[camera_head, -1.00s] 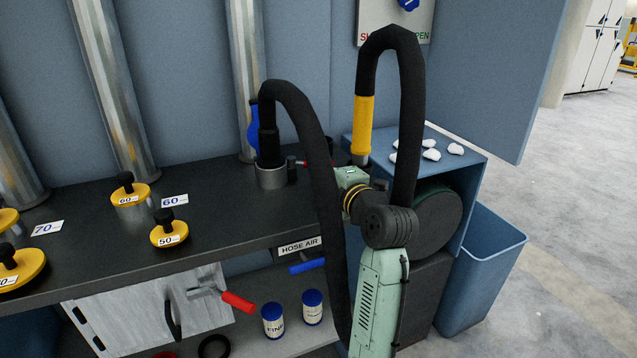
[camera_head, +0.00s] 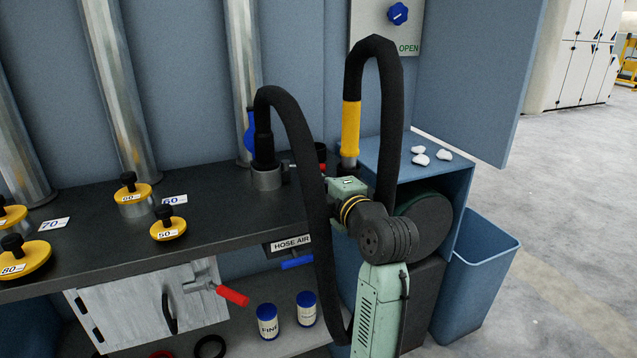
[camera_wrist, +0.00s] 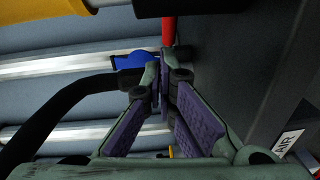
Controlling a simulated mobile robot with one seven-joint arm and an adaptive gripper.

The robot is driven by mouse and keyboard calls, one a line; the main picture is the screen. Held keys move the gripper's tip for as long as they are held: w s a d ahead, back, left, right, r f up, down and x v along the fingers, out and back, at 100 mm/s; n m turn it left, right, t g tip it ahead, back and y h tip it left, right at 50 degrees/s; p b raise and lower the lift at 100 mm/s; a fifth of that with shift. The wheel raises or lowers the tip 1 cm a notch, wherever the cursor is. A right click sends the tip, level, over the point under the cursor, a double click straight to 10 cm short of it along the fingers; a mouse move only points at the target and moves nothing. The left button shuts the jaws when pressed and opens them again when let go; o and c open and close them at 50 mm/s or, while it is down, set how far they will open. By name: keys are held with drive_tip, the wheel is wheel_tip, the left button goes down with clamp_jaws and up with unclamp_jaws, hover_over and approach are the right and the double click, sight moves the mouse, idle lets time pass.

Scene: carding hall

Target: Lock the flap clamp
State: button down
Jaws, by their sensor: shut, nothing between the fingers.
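A pale grey flap (camera_head: 140,312) with a dark handle hangs under the front of the bench. A metal clamp with a red grip (camera_head: 232,295) sits at its upper right, the grip slanting down to the right. Whether the clamp is locked I cannot tell. My gripper (camera_wrist: 163,88) is shut and empty in the wrist view. In the head view its fingers are hidden behind the black hose and my wrist, above the bench and well right of the flap. A red piece (camera_wrist: 168,30) lies just beyond the fingertips in the wrist view.
A black hose (camera_head: 318,225) loops down in front of the bench from a metal collar (camera_head: 267,179). Yellow discs (camera_head: 168,229) stand on the bench. Two blue-lidded jars (camera_head: 267,322) stand on the lower shelf. A blue bin (camera_head: 475,275) stands at the right.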

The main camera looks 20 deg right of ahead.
drive_tip(key=s+d+b, duration=0.1)
drive_tip(key=s+d, duration=0.1)
drive_tip(key=s, duration=0.4)
drive_tip(key=shift+s, duration=0.3)
